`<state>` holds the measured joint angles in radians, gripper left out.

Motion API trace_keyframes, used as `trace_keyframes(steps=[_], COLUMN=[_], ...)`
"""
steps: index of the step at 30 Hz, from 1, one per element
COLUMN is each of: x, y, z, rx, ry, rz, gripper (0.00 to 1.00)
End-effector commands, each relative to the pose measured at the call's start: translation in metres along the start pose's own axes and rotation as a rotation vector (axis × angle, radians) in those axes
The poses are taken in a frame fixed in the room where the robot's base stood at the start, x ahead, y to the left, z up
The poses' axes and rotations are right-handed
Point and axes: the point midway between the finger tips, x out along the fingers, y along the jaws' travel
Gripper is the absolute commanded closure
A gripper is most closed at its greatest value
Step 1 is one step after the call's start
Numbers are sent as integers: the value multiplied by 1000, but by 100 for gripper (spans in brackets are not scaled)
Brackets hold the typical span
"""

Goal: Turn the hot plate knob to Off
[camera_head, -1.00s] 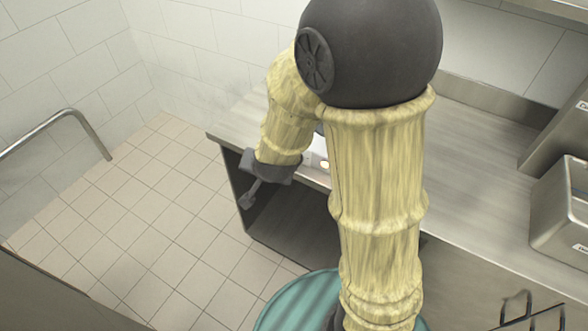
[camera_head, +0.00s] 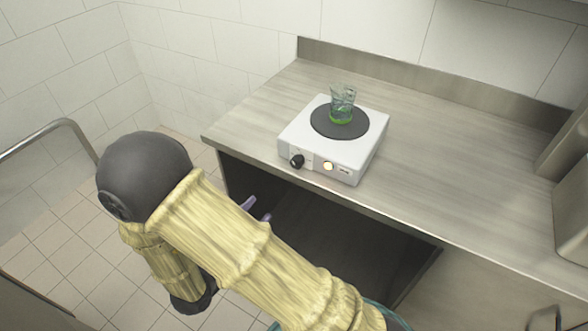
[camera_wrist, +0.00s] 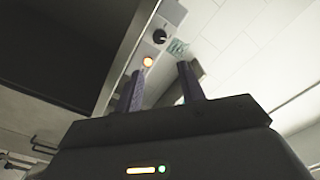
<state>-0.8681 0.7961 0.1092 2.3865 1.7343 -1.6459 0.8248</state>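The hot plate (camera_head: 312,131) is a white box with a dark round heating disc (camera_head: 377,122), standing on the metal counter near its front edge. Its black knob (camera_head: 296,161) is on the front face at the left, beside a lit indicator (camera_head: 328,166). In the wrist view the knob (camera_wrist: 160,36) and the glowing orange indicator (camera_wrist: 148,62) show beyond the fingers. The knob's setting is too small to read. My gripper (camera_head: 257,210) is in front of the counter, lower than the knob and left of it. Its two purple fingers (camera_wrist: 162,88) are apart and empty, not touching the knob.
A clear glass (camera_head: 342,100) with green liquid stands on the heating disc. The counter (camera_head: 450,170) is bare to the right of the hot plate, with metal containers (camera_head: 570,215) at the far right. An open dark space (camera_head: 320,230) lies under the counter.

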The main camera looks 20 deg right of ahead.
Motion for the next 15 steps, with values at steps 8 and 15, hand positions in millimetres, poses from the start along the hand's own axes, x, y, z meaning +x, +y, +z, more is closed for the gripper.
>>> trace_keyframes(steps=[8,15], x=[2,24], y=[-1,0], z=[0,-1], rx=[-1,-2], ry=[-2,0], rz=[2,5], gripper=[61,61])
